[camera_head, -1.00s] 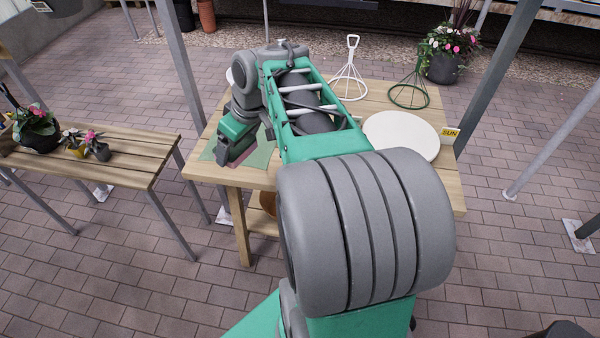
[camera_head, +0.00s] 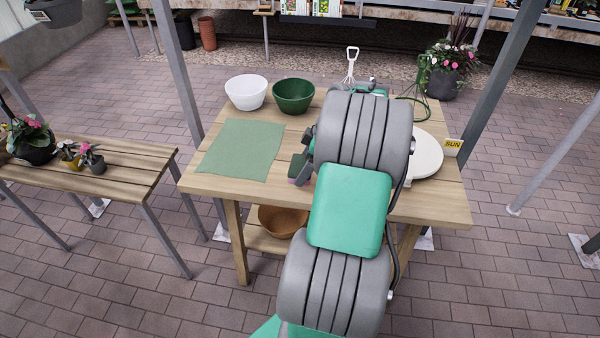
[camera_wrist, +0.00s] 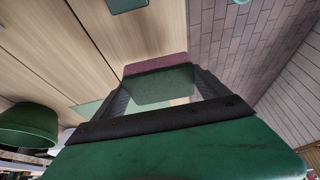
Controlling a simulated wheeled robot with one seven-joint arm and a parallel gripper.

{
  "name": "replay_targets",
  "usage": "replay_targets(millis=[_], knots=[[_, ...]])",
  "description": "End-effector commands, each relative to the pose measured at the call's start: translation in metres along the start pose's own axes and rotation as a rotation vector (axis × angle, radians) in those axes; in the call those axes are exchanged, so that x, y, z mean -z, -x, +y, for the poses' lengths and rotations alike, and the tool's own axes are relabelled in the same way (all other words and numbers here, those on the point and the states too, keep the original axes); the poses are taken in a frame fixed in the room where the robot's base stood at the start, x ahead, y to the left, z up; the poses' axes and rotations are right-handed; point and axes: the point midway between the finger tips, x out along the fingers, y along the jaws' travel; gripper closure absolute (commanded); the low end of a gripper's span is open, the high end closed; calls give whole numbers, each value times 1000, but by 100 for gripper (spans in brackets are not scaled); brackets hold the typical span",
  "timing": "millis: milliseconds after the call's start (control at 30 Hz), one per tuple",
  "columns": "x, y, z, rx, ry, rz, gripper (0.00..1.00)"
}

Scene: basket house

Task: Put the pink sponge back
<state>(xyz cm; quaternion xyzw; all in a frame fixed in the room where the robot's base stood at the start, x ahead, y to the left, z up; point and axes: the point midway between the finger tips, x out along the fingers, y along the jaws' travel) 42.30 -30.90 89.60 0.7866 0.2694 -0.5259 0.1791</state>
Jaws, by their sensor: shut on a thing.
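My gripper (camera_wrist: 160,95) is shut on the pink sponge (camera_wrist: 155,63) in the wrist view. The sponge shows a dull pink band along its far edge and a grey-green face between the two fingers. In the head view my gripper (camera_head: 299,166) hangs over the middle of the wooden table (camera_head: 200,183), partly hidden by my arm, and the sponge is hard to make out there. A green cloth (camera_head: 242,150) lies flat on the table to the left of my gripper, with nothing on it.
A white bowl (camera_head: 246,92) and a green bowl (camera_head: 293,96) stand at the table's back. A round white board (camera_head: 428,158) and a yellow SUN sign (camera_head: 453,147) are at the right. A brown bowl (camera_head: 281,221) is on the lower shelf.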

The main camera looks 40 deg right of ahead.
Motion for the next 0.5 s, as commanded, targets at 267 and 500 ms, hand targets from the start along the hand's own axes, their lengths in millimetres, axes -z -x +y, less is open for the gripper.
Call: replay_targets(millis=[267, 500], knots=[[3, -36, 21, 0, 0, -1, 48], [-8, -61, 20, -3, 1, 0, 48]])
